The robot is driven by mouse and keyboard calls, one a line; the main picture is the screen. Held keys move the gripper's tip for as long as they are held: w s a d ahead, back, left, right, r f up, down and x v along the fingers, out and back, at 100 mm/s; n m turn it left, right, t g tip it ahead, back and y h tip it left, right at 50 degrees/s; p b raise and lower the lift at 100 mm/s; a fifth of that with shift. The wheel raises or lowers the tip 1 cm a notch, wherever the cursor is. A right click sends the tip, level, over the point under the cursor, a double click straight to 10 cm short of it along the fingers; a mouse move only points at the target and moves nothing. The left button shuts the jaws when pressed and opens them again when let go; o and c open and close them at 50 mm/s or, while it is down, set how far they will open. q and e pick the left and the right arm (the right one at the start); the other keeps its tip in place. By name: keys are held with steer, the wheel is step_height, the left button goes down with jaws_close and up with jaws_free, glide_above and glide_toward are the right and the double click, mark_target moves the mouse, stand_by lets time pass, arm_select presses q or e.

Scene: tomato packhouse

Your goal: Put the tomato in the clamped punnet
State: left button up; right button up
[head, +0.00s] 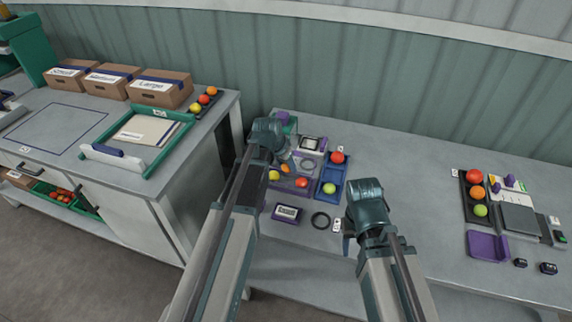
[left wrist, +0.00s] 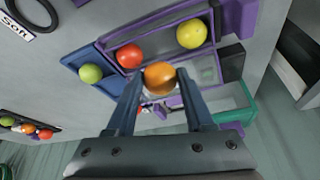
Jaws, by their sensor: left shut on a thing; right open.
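My left gripper (head: 285,162) is shut on an orange tomato (left wrist: 160,78), held between its fingertips in the left wrist view. Below it is a purple-framed holder (left wrist: 160,40) with what looks like a clear punnet. A red tomato (left wrist: 129,55) and a yellow tomato (left wrist: 191,33) lie within the frame; in the head view they are the red one (head: 302,182) and the yellow one (head: 274,175). The punnet's clear walls are hard to make out. My right gripper (head: 350,238) is open, near the table's front edge, right of the holder.
A blue tray (head: 325,175) beside the holder has a red tomato (head: 337,157) and a green one (head: 329,188). A label block (head: 287,212) and a black ring (head: 320,220) lie in front. A black tray with tomatoes (head: 465,205) and a scale (head: 520,220) stand right.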

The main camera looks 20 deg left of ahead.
arm_select(q)
steer(key=shift+f+b, duration=1.85)
steer(key=shift+f, duration=0.35)
steer(key=o, duration=1)
steer(key=c, duration=0.3)
steer(key=shift+c, duration=0.2)
steer(key=shift+r, duration=0.15)
step_height(320, 180, up, 6)
steer(key=p, duration=0.6)
